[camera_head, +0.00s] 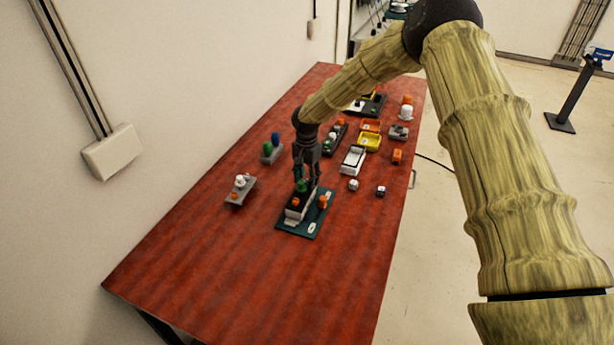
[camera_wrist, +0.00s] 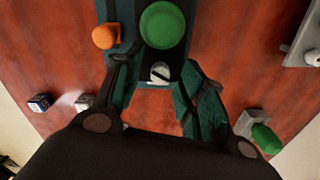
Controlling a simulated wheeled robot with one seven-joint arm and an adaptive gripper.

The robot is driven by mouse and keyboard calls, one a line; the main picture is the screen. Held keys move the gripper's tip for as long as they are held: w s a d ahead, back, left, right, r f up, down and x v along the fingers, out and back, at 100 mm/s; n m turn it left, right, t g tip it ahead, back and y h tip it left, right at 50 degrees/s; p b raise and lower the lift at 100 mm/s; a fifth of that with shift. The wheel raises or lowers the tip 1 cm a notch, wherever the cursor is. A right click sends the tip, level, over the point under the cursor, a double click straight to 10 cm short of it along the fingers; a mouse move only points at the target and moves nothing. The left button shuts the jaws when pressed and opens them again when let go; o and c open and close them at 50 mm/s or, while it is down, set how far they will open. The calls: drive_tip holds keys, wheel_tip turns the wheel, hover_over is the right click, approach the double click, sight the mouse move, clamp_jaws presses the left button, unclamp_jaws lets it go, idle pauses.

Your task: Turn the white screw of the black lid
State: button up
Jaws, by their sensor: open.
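The black lid (camera_wrist: 147,55) is on top of a box on a teal base (camera_head: 311,232). In the wrist view the white screw (camera_wrist: 160,73), round with a dark slot, is at the lid's near end, just below a large green button (camera_wrist: 162,25). My gripper (camera_wrist: 157,72) is open, its two fingers on either side of the screw and the lid end; I cannot tell whether they touch anything. In the head view my gripper (camera_head: 306,180) points down over the far end of the box (camera_head: 292,215), and the screw is hidden.
An orange knob (camera_head: 323,201) stands on the teal base beside the box. A grey stand with a white knob (camera_head: 240,184) is to the left. A green and blue piece (camera_head: 271,148) is behind it. Several other devices and trays crowd the table's far right. The red table's front is clear.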

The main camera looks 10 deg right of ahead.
drive_tip(key=shift+f, duration=0.3)
clamp_jaws()
drive_tip(key=shift+n+b, duration=0.35)
drive_tip(key=shift+n, duration=0.05)
drive_tip(key=shift+f+n+b, duration=0.1)
drive_tip(key=shift+n+b, duration=0.3)
drive_tip(key=shift+n, duration=0.2)
drive_tip(key=shift+n+b, duration=0.8)
drive_tip(key=shift+n, duration=1.1)
